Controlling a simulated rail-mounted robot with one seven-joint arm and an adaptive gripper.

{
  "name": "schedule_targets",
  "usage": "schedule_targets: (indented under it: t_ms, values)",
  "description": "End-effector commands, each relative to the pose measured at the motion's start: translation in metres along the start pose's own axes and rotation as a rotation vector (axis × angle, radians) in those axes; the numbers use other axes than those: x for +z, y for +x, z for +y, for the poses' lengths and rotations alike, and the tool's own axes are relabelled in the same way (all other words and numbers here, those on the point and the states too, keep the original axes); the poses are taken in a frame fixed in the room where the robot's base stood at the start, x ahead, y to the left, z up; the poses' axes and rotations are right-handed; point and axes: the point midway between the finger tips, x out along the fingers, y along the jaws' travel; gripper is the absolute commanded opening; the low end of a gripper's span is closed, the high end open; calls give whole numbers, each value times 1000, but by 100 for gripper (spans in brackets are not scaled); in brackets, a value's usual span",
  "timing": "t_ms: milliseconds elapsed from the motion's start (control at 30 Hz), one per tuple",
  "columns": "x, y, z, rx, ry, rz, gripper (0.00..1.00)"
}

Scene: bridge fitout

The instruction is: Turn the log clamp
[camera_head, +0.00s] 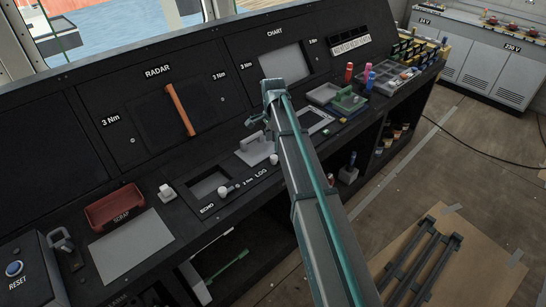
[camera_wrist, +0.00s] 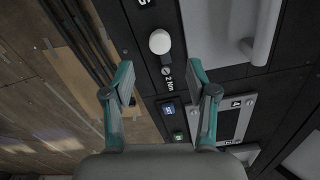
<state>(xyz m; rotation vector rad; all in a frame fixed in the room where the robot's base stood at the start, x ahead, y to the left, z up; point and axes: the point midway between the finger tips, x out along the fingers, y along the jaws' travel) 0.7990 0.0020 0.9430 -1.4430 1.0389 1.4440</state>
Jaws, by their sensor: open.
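The log clamp appears to be the round white knob (camera_head: 273,159) by the LOG label on the console's front strip. In the wrist view this knob (camera_wrist: 160,42) lies above and beyond my fingertips, between their lines and untouched. A small screw and a "2 Nm" mark sit just below it. The pale log panel (camera_head: 250,151) with a raised bar handle is beside it, and shows at upper right in the wrist view (camera_wrist: 222,22). My gripper (camera_wrist: 161,80) is open and empty over the strip.
A similar white knob (camera_head: 227,190) stands by the ECHO recess (camera_head: 207,187). A small screen panel (camera_wrist: 232,122) lies near my right finger. A red scrap tray (camera_head: 115,208) is at left, a parts organizer (camera_head: 392,75) at right.

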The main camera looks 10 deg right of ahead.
Motion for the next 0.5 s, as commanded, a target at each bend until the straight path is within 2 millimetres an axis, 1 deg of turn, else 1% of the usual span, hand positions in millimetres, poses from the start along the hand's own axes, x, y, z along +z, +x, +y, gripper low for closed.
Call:
schedule_targets:
  t_ms: [300,500]
  values:
    - [0,50,1,2,-1,-1,57]
    - [0,75,0,0,-1,0,57]
